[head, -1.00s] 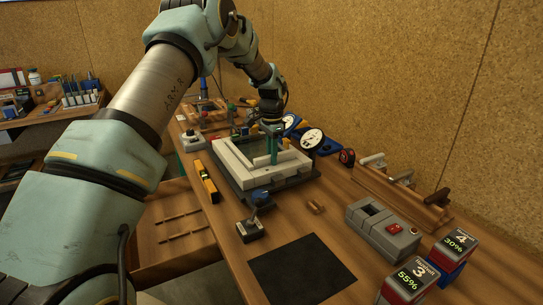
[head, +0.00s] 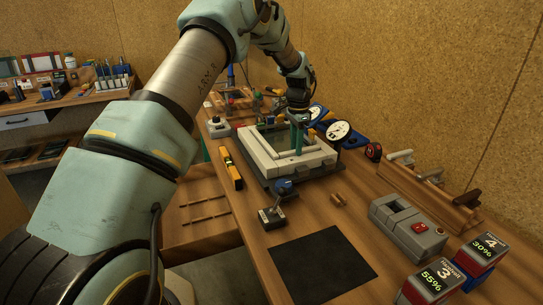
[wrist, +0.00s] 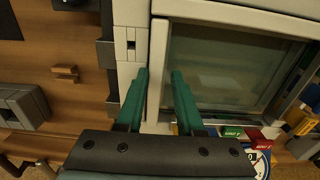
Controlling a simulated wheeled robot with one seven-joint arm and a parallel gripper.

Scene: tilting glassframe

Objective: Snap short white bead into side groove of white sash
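The white sash (head: 262,150) lies in a dark frame on the bench, with its glass pane inside; it also shows in the wrist view (wrist: 240,14). My gripper (head: 298,151) points down over the sash in the head view. In the wrist view my gripper (wrist: 160,72) has its two green fingers apart, with a pale side strip of the sash seen between them. Whether they touch the sash is unclear. I cannot make out a separate short white bead in either view.
A yellow level (head: 231,169) lies left of the sash. A blue-topped lever box (head: 272,213), a black mat (head: 322,265) and a grey box with a red button (head: 408,228) are nearer. A round dial (head: 339,130) stands at the right. A wooden rack (head: 428,192) lines the wall side.

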